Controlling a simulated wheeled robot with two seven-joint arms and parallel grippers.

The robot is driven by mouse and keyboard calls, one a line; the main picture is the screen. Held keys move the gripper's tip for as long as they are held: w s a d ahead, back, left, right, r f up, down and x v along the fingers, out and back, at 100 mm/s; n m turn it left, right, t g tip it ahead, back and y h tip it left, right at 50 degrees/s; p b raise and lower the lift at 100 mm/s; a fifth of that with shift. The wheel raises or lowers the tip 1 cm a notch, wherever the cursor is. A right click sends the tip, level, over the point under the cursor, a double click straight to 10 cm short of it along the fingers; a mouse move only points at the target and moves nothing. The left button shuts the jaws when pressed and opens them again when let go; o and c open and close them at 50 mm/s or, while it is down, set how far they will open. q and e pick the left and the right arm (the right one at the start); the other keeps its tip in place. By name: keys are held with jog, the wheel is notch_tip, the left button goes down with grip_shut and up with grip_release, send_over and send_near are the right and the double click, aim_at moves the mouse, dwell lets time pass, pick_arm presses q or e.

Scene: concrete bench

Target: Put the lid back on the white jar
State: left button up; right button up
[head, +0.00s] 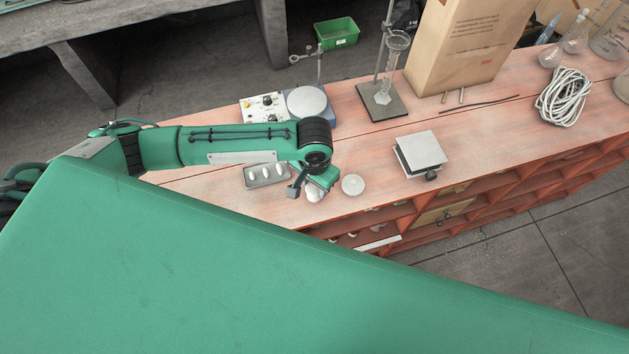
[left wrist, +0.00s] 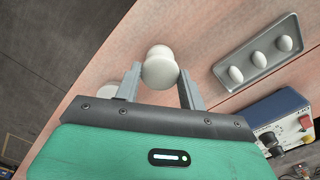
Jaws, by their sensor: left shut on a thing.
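My left gripper (head: 308,190) is low over the near edge of the bench. In the left wrist view its two fingers (left wrist: 160,84) are on either side of a rounded white piece (left wrist: 159,72) with a narrower far end. I take this piece for the lid, though its shape is partly hidden. It also shows as a small white patch under the gripper in the head view (head: 314,195). A round, pale, flat-topped thing (head: 352,185), which looks like the white jar, stands just right of the gripper. In the left wrist view it is partly behind the left finger (left wrist: 117,91). My right gripper is out of view.
A grey tray (head: 250,183) with three white egg-shaped things lies left of the gripper. A control box with a round plate (head: 306,101) stands behind. A small lifting platform (head: 420,150) is to the right. The bench's front edge is close, with shelves below.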

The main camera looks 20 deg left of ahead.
pick_arm(q)
jog(key=o, duration=1.5)
jog(key=shift+r+p, duration=3.5)
jog(key=shift+p, duration=0.65)
grip_shut()
jog(key=shift+f, duration=0.2)
